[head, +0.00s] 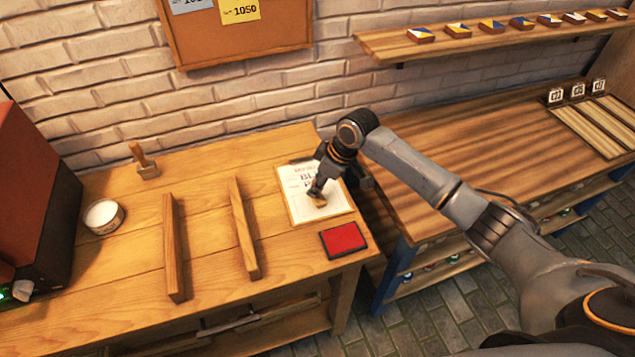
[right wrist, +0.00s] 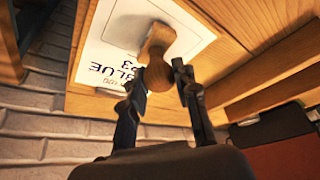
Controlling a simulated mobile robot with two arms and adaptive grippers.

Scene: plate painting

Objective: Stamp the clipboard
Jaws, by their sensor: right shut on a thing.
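The clipboard (head: 335,208) lies at the right end of the wooden workbench. It holds a white printed sheet, and the word "BLUE" reads on the sheet in the right wrist view (right wrist: 100,55). My right gripper (head: 318,188) is shut on the handle of a wooden stamp (head: 317,202), over the lower part of the sheet. In the right wrist view the stamp (right wrist: 157,45) sits between the two fingers, base toward the paper. I cannot tell whether the base touches the sheet. A red ink pad (head: 343,240) lies just in front of the clipboard. My left gripper is not in view.
Two upright wooden rails (head: 172,245) (head: 243,228) stand left of the clipboard. A second wooden-handled stamp (head: 146,161) and a round white pot (head: 103,216) are further left, beside a dark red machine (head: 38,190). A second bench (head: 490,150) stands right. Bench space between the rails is clear.

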